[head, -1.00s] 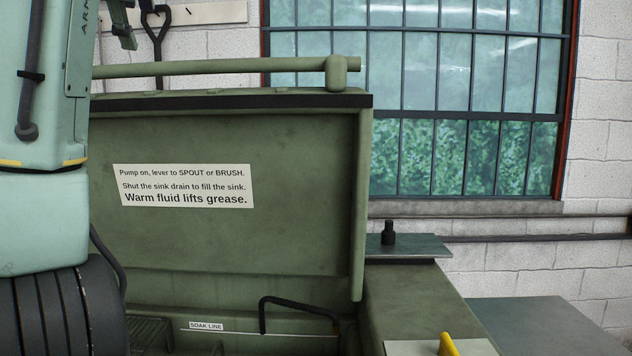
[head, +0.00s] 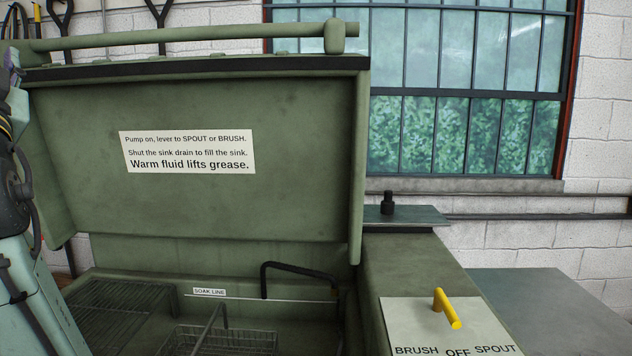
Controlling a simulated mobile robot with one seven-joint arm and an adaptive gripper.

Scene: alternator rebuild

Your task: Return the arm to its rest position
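My arm (head: 30,260) shows only in part, along the left edge of the head view. My gripper is outside the frame, so its state and anything in it are hidden. The arm is beside the green parts washer, whose raised lid (head: 200,210) carries a white instruction label (head: 187,151). I cannot tell from this view whether the arm touches the washer.
The open sink holds a wire basket (head: 225,340), a grate (head: 120,305) and a black bent spout (head: 290,268). A yellow lever (head: 447,308) stands on a panel marked BRUSH, OFF, SPOUT. A grey-green surface (head: 550,305) at the right is clear.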

